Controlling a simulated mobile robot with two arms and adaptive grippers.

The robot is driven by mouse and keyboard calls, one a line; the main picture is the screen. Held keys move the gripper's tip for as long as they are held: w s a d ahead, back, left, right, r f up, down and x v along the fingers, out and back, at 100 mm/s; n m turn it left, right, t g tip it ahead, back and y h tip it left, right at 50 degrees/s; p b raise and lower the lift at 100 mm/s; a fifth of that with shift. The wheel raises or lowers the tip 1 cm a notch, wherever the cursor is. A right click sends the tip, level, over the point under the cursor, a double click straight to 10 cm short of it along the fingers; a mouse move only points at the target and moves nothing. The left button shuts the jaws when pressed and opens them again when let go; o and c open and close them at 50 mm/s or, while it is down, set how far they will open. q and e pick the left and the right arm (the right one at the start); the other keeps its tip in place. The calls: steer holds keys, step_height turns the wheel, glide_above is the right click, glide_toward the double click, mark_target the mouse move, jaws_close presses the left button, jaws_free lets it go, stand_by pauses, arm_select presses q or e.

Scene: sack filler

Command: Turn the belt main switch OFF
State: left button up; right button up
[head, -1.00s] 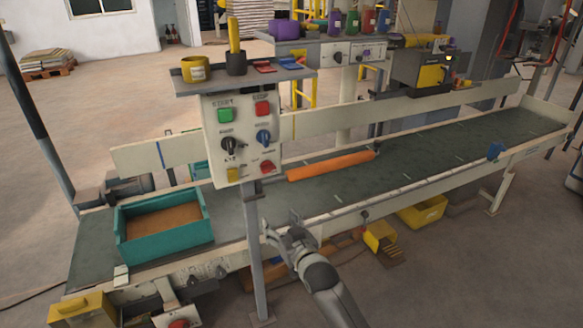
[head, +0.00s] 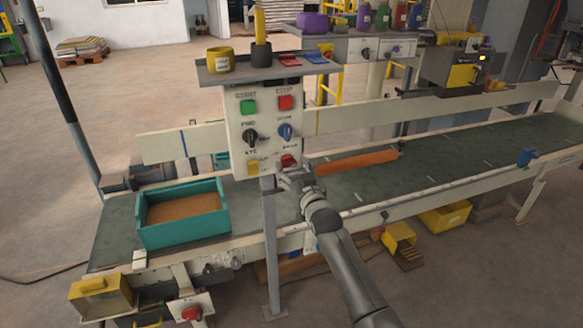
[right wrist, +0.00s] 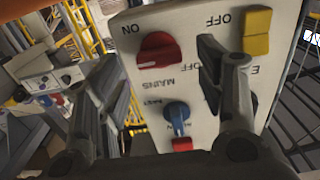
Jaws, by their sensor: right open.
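The grey control panel (head: 262,140) stands on a post beside the conveyor. At its lower right is a red rotary knob (head: 288,160). In the right wrist view the panel is upside down, and the red knob (right wrist: 158,50) has MAINS, ON and OFF lettering around it. My right gripper (head: 293,173) is open just in front of the panel's lower right. In the right wrist view its fingers (right wrist: 145,70) are spread either side of the red knob; contact cannot be told. My left gripper is out of view.
The panel also bears green and red buttons, a black knob (head: 250,137), a blue knob (head: 284,132) and a yellow switch (right wrist: 257,30). A shelf with pots (head: 219,60) tops it. A teal crate (head: 182,235) and an orange roll (head: 357,162) are at the belt (head: 440,160).

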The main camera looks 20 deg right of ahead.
steer(key=shift+w, duration=0.95)
steer(key=c, duration=1)
